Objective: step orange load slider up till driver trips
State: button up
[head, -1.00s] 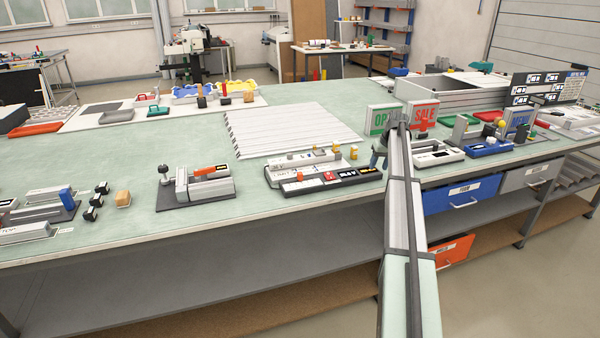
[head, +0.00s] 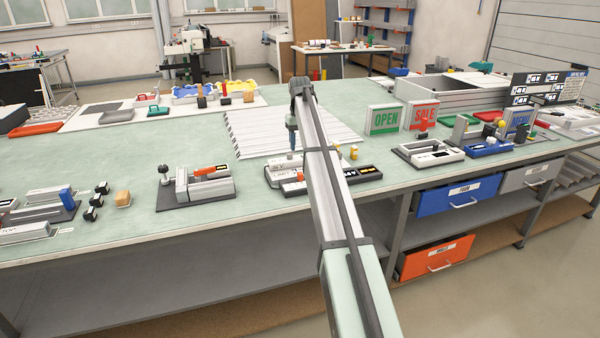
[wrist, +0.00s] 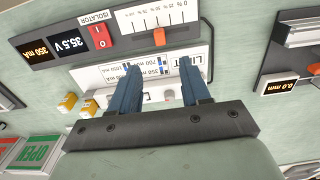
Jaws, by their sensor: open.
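The orange load slider (wrist: 159,36) sits on a white percent scale on the dark panel in the wrist view; its exact reading is too small to tell. Beside it are a red isolator switch (wrist: 97,33), a 35.5 V display (wrist: 65,44) and a 350 mA display (wrist: 36,52). The white driver unit (wrist: 90,77) has a label with 350 mA and 700 mA lines, partly hidden by my fingers. My gripper (wrist: 160,66) is open and empty over the driver unit, apart from the slider. In the head view my gripper (head: 292,142) and arm hide much of the unit.
Yellow-topped pieces (wrist: 68,102) stand beside the driver. A fixture with a 0.0 mm display (wrist: 281,86) is to the right in the wrist view. Green OPEN (head: 384,119) and red SALE (head: 422,115) signs stand right of my arm. A ridged white panel (head: 250,130) lies behind.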

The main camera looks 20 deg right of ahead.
aim_at(300, 173)
notch_tip(300, 173, down, 12)
jog(key=shift+f, duration=0.2)
dwell(0.4)
jog(key=shift+c, duration=0.4)
grip_shut()
